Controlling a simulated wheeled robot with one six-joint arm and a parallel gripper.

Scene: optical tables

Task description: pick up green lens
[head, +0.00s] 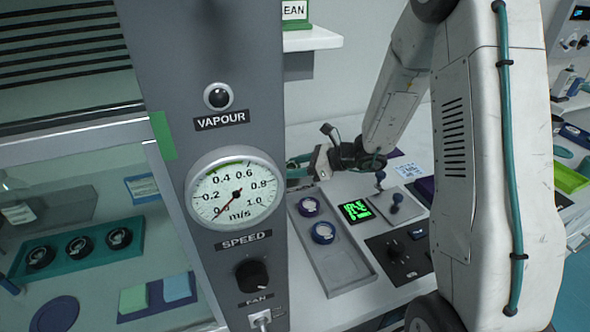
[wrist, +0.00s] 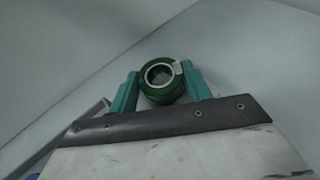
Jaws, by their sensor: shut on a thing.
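The green lens (wrist: 163,94), a dark green ring with a pale inner rim, sits between the two teal fingers of my gripper (wrist: 160,88) in the wrist view. The fingers press on its left and right sides, and its round opening faces the camera. In the head view my gripper (head: 298,172) reaches left above the table, by the edge of the grey gauge column (head: 241,80). The lens cannot be made out there; the column hides that area.
A grey tray (head: 343,275) holds two ringed parts, one purple (head: 309,206) and one dark blue (head: 323,232). Beside it are a lit green display (head: 356,211) and a black knob panel (head: 398,262). A teal holder (head: 75,252) with dark round parts stands behind glass at left.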

